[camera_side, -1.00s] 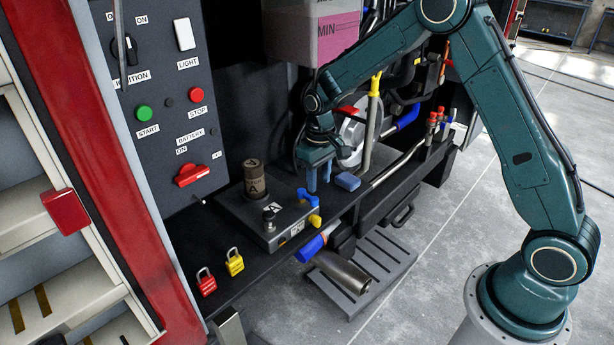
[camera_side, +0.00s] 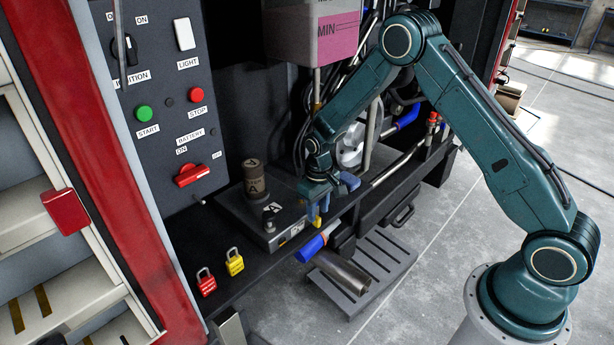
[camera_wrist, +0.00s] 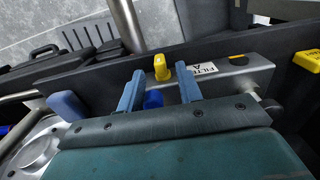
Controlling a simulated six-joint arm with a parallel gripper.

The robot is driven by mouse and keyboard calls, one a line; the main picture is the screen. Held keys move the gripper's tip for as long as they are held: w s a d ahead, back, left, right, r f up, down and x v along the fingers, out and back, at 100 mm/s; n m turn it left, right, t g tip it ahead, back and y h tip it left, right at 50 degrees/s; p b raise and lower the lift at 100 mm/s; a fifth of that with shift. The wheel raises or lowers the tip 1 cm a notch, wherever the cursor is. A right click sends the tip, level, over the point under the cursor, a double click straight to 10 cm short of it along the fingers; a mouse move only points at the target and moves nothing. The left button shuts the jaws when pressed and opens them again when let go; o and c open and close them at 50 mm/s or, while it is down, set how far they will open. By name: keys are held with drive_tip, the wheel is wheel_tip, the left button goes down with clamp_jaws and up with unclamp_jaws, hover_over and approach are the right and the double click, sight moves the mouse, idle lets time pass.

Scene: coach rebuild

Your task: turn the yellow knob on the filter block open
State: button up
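The yellow knob (camera_wrist: 161,68) sticks out from the side of the filter block (camera_wrist: 257,72), left of its FILTER A label. In the side view the knob (camera_side: 317,222) shows just under my fingers, partly covered. My gripper (camera_wrist: 161,74) is open, its two blue fingers apart. In the wrist view the knob appears in the gap between the fingertips, clear of both; its depth relative to them is hard to judge. A blue knob (camera_wrist: 153,99) shows farther back between the fingers. In the side view my gripper (camera_side: 318,212) is at the block's right end and hides the blue knob.
A brown canister (camera_side: 254,180) and a black knob (camera_side: 268,214) stand on the block. A blue pad (camera_side: 349,181) lies right of my gripper. A yellow padlock (camera_side: 234,262) and a red padlock (camera_side: 206,282) are on the ledge's front left. A pipe (camera_side: 343,272) passes below.

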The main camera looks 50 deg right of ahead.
sight(318, 218)
drive_tip(key=shift+f, duration=1.8)
clamp_jaws()
